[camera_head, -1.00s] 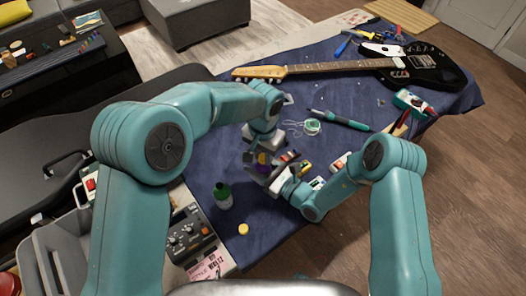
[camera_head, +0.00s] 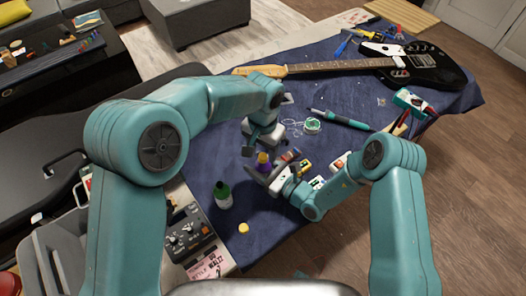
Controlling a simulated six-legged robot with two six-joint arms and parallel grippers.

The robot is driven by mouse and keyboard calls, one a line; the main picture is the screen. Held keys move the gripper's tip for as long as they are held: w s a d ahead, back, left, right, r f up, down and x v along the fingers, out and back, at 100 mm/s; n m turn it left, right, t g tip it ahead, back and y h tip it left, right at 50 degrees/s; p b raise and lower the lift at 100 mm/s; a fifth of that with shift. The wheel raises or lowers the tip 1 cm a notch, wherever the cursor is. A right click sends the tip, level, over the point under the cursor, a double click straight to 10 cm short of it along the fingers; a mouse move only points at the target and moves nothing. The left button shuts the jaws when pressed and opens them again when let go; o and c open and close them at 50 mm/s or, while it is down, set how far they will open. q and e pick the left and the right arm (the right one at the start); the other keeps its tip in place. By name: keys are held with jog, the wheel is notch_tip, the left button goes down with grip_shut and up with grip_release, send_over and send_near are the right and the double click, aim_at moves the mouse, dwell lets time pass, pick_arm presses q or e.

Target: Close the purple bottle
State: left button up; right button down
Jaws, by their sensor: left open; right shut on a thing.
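The small purple bottle (camera_head: 263,158) stands roughly upright over the blue cloth, with a yellow patch on it. At this size I cannot tell whether its cap is on. My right gripper (camera_head: 261,173) is shut on the bottle from the right side and hides its lower part. My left gripper (camera_head: 249,149) is open, just above and left of the bottle's top, and appears apart from it. A round yellow cap (camera_head: 243,228) lies on the cloth toward the front.
A green bottle (camera_head: 222,195) stands left of my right gripper. Small colored items lie just right of the grippers. A black guitar (camera_head: 425,66) lies across the back, with a teal soldering-type tool (camera_head: 338,119) before it. A pedal box (camera_head: 187,233) is at the front left.

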pick_arm(q)
notch_tip(320, 180, up, 10)
dwell(0.3)
pick_arm(e)
jog(key=shift+c, duration=1.6)
grip_release()
jog(key=b+v, duration=0.2)
jog(key=v, duration=1.3)
jog(key=shift+s+d+b, duration=0.1)
jog(key=shift+d+b, duration=0.15)
jog(key=shift+b, duration=0.1)
jog(key=shift+s+d, duration=0.3)
jog(key=shift+s, duration=0.05)
pick_arm(q)
notch_tip(320, 180, down, 3)
jog(key=shift+r, duration=0.15)
